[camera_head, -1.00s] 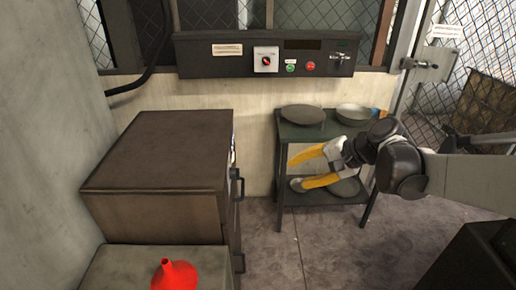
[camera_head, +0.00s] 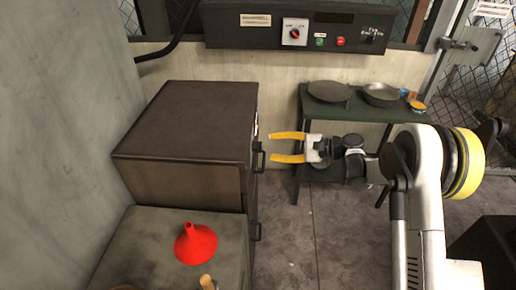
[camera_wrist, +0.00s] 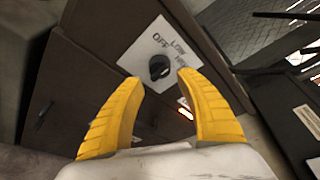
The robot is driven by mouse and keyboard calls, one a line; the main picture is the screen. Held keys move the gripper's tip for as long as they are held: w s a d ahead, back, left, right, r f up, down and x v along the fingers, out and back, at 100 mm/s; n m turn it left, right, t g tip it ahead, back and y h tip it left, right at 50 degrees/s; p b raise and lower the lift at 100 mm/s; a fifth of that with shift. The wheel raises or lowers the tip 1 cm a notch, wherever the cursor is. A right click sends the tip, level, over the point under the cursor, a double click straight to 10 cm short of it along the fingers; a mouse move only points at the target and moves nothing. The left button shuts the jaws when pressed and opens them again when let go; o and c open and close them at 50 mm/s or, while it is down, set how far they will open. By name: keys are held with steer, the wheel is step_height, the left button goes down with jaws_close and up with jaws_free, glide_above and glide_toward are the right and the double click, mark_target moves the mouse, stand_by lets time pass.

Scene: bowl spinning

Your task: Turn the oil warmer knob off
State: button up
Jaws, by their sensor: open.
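The oil warmer is likely the dark brown cabinet (camera_head: 185,120) at left centre in the head view, its front facing right. In the wrist view a round black knob (camera_wrist: 159,67) sits on a white plate (camera_wrist: 148,43) marked OFF, LOW and a third, partly hidden word. The knob's exact setting is hard to read. My gripper (camera_head: 273,147) points left at the cabinet's front, close to its handle. In the wrist view the yellow fingers of my gripper (camera_wrist: 161,80) are open and empty, one to each side below the knob. I see no contact with the knob.
A dark handle (camera_head: 259,157) sticks out from the cabinet front. A red funnel (camera_head: 196,245) stands on a lower cabinet. A wall panel (camera_head: 225,26) carries another knob and buttons. A green shelf table (camera_head: 355,107) with pans stands behind my arm. The floor between is clear.

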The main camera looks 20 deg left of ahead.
mark_target(258, 146)
steer(key=b+x, duration=0.1)
steer(key=x, duration=0.5)
steer(key=c, duration=0.9)
